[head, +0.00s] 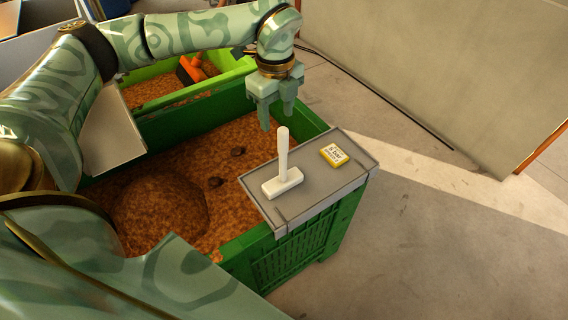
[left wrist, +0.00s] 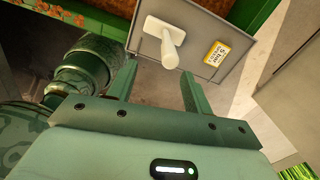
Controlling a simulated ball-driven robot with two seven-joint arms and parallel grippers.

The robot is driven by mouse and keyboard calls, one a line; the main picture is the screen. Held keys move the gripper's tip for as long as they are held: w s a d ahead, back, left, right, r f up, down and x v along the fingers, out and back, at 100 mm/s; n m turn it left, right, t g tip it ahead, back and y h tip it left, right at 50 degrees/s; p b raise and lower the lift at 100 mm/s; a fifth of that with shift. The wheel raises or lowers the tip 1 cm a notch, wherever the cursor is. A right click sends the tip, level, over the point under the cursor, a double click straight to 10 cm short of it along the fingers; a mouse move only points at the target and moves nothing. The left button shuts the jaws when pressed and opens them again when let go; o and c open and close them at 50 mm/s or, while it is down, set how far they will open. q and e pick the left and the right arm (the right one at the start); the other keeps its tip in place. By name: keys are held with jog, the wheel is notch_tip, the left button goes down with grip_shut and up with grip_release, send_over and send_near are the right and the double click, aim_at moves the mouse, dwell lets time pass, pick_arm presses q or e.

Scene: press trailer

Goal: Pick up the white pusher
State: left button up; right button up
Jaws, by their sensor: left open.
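The white pusher (head: 283,165) stands on a grey board at the corner of a green crate, its flat base down and its handle upright. It also shows in the left wrist view (left wrist: 168,45), ahead of the fingers. My left gripper (head: 277,115) hangs above and just behind the pusher in the head view, fingers pointing down. In the left wrist view its two fingers (left wrist: 158,85) are apart with nothing between them. The handle's top is near the fingertips but not between them. My right gripper is not in view.
The grey board (head: 315,190) also holds a yellow-and-white labelled block (head: 334,155), right of the pusher. The green crate (head: 310,250) holds brown crumbly material with a mound and dark lumps. A lighter green bin (head: 232,80) with an orange tool stands behind. Bare floor lies right.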

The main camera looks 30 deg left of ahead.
aim_at(280, 131)
pick_arm(q)
jog(key=f, duration=0.2)
jog(key=w+f, duration=0.1)
jog(key=f, duration=0.1)
jog(key=shift+w+d+f+b, duration=0.1)
jog(key=shift+d+f+b, duration=0.05)
jog(key=shift+f+b, duration=0.15)
jog(key=shift+f, duration=1)
jog(key=f, duration=0.1)
jog(key=f+b, duration=0.1)
jog(key=f, duration=0.2)
jog(key=shift+w+f, duration=0.3)
jog(key=shift+s, duration=0.1)
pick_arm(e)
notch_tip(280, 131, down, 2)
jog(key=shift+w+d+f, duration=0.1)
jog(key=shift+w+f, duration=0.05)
pick_arm(q)
grip_shut()
